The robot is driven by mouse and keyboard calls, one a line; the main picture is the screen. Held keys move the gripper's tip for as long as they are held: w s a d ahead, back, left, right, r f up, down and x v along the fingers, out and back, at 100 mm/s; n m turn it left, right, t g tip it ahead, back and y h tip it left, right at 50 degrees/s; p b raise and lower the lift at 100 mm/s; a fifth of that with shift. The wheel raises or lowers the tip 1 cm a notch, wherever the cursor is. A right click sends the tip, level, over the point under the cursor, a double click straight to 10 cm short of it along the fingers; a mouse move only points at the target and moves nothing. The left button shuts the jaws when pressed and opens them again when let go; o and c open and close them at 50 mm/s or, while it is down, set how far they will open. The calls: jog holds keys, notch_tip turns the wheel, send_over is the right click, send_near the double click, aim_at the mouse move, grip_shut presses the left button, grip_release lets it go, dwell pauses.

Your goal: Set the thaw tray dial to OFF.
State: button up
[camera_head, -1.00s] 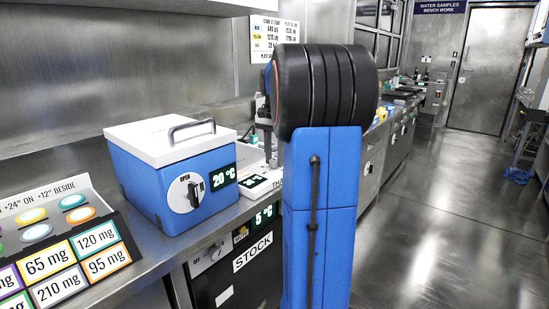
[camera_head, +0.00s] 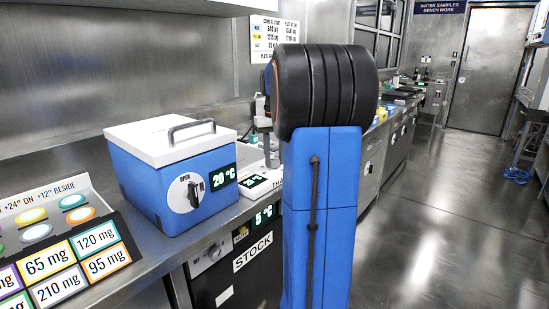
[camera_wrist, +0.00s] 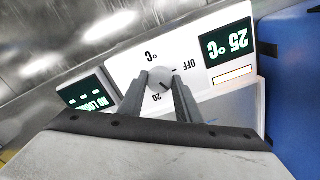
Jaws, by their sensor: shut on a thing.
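The thaw tray's white panel (camera_wrist: 205,72) shows upside down in the wrist view. Its round grey dial (camera_wrist: 160,83) sits between my fingers, with OFF, 20 and °C printed around it. A dark mark shows on the dial's face, but I cannot tell for sure which label it points to. My gripper (camera_wrist: 161,77) is shut on the dial, one finger at each side. A lit display (camera_wrist: 229,43) on the panel reads 25 °C. In the head view the thaw tray (camera_head: 256,156) is partly hidden behind my arm.
A blue box with a white lid (camera_head: 160,160) stands left of the tray, its display reading 20 °C. A STOCK unit (camera_head: 235,270) is below the bench. A dose-label rack (camera_head: 65,245) is at the front left. A second display (camera_wrist: 88,93) seems to read NO LOAD.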

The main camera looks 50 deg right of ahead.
jog(key=n, duration=0.6)
jog(key=shift+r, duration=0.1)
jog(key=n, duration=0.6)
jog(key=shift+n, duration=0.3)
dwell(0.3)
jog(key=o, duration=1.1)
jog(key=shift+c, duration=0.2)
notch_tip(320, 180, up, 17)
jog(key=shift+r, duration=0.15)
